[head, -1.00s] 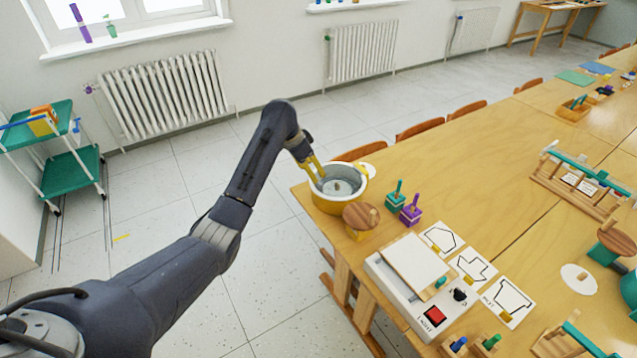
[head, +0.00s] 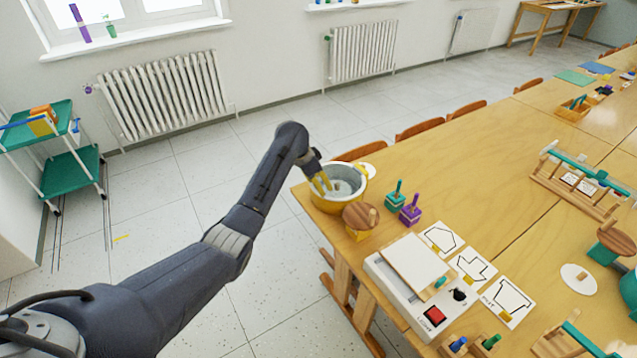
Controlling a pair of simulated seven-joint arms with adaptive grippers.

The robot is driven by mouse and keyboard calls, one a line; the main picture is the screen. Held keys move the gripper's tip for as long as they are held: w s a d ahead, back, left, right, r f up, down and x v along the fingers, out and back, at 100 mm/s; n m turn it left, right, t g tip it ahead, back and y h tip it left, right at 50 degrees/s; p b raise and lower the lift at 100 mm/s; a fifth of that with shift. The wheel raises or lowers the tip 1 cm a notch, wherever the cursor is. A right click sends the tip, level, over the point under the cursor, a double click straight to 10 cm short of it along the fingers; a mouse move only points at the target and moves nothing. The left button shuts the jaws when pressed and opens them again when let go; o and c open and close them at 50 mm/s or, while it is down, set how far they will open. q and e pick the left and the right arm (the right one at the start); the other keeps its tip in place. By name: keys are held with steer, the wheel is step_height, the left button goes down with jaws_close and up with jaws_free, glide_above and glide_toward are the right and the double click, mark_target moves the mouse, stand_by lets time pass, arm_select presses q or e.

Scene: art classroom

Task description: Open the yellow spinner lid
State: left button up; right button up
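The yellow spinner (head: 326,203) is a round yellow tub on the near left corner of the long wooden table. Its top shows a pale grey inside. A small white piece with a yellow part (head: 366,170) is at its far right rim; I cannot tell whether this belongs to the lid. A round wooden disc (head: 361,215) on a yellow base stands in front of the tub. Contact with the rim is unclear. My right gripper is not in view.
Teal (head: 395,196) and purple (head: 410,212) pegged blocks stand right of the tub. A white device with a red switch (head: 432,315) and shape cards (head: 471,267) lie nearer. Chairs (head: 420,130) line the table's far side. The floor left of the table is clear.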

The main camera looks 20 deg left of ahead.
arm_select(q)
steer(key=shift+c, duration=0.5)
jaws_close()
steer(key=shift+r, duration=0.1)
